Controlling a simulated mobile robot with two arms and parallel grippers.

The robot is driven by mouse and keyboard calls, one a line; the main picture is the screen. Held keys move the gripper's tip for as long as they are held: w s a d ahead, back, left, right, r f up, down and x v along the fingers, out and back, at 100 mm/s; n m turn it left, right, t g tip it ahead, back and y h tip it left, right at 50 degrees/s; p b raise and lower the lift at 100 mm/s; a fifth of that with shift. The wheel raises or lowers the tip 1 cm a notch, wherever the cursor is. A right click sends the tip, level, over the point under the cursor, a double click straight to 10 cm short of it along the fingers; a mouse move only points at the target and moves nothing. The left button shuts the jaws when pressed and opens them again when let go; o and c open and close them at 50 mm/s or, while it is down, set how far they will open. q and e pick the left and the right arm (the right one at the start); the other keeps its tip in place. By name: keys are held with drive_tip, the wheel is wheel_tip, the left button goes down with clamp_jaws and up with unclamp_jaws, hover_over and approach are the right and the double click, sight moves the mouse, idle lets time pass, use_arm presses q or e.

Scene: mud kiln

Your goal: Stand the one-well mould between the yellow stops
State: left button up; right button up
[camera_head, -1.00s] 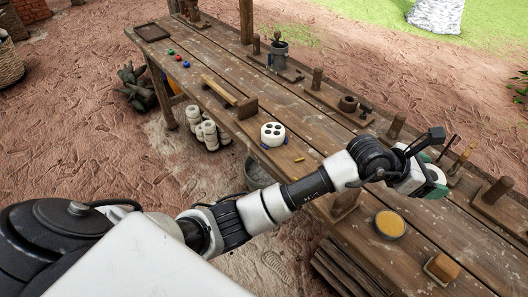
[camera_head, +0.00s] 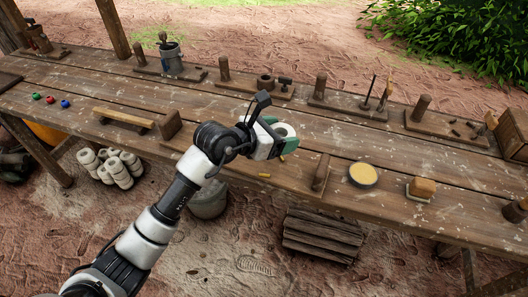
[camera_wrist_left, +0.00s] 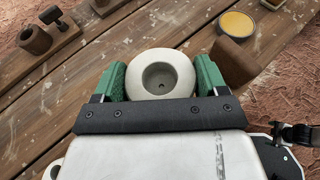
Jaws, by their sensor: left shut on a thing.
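The one-well mould (camera_wrist_left: 181,66) is a pale round block with a single dark well in its top. My left gripper (camera_wrist_left: 160,78) is shut on it, with a green finger on either side. In the head view the mould (camera_head: 287,130) shows between the green fingers of my left gripper (camera_head: 283,134), over the bench. A yellow stop (camera_head: 264,175) lies near the bench's front edge, below and left of the gripper. Another small yellow piece (camera_head: 282,158) shows just under the gripper. The bench between them and the mould's height above it are hard to tell. My right gripper is not in view.
An upright wooden block (camera_head: 320,172) stands right of the gripper. Beyond it are a bowl of yellow stuff (camera_head: 362,175) and a wood-and-sponge-like block (camera_head: 423,187). Wooden stands with posts (camera_head: 321,87) line the back edge.

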sight(266, 163)
use_arm(q)
drive_tip(key=a+f, duration=0.2)
drive_tip(key=a, duration=0.1)
drive_tip(key=shift+s, duration=0.4)
drive_tip(key=shift+f, duration=1.95)
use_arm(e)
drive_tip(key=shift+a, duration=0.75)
use_arm(q)
drive_tip(key=shift+f, duration=0.1)
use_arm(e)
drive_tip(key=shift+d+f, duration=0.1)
use_arm(q)
drive_tip(key=o, duration=1)
drive_tip(key=shift+o, duration=0.2)
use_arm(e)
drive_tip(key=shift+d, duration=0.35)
